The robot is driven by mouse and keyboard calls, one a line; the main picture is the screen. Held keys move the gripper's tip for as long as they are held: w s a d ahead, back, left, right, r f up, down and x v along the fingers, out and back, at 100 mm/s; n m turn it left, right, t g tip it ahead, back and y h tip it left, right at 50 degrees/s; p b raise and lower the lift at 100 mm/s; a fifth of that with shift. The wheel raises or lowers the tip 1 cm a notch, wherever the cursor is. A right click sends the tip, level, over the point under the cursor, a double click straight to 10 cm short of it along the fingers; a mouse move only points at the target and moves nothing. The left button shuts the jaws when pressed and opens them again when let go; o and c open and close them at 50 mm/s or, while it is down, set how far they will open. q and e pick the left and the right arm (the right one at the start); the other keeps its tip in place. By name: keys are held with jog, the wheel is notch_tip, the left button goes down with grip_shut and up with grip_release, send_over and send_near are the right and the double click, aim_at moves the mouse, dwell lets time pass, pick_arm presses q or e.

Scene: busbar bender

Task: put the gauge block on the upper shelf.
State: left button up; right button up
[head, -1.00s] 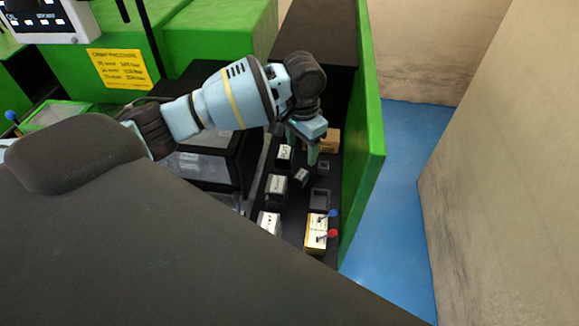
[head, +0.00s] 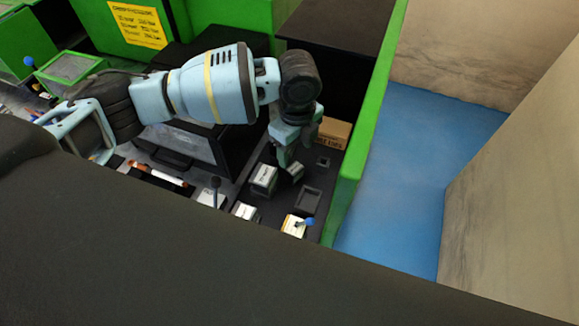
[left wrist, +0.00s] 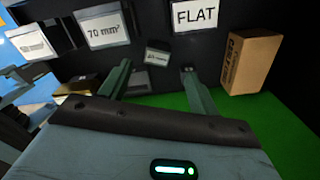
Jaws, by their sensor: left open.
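A small dark block with a white label, which looks like the gauge block (left wrist: 157,56), stands on the black surface. In the left wrist view it lies between and just beyond my fingertips. It also shows in the head view (head: 297,169), partly behind a finger. My left gripper (left wrist: 157,69) is open and empty, and in the head view it (head: 285,158) points down beside the block. The block's label is too small to read surely. I cannot tell which surface is the upper shelf. My right gripper is not in view.
Larger labelled blocks stand close by, one marked 70 mm² (left wrist: 103,28) and one FLAT (left wrist: 194,14). A cardboard box (head: 334,131) stands behind the gripper. An empty dark holder (head: 308,200) is nearer. A green wall (head: 355,165) bounds the right, with blue floor beyond.

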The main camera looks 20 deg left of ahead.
aim_at(295, 168)
pick_arm(q)
jog(key=shift+s, duration=0.1)
jog(key=shift+f, duration=0.15)
jog(key=shift+f, duration=1.2)
jog(key=shift+s+f, duration=0.15)
jog(key=shift+f, duration=2.45)
grip_shut()
notch_tip(295, 168, up, 10)
jog(key=shift+r, duration=0.1)
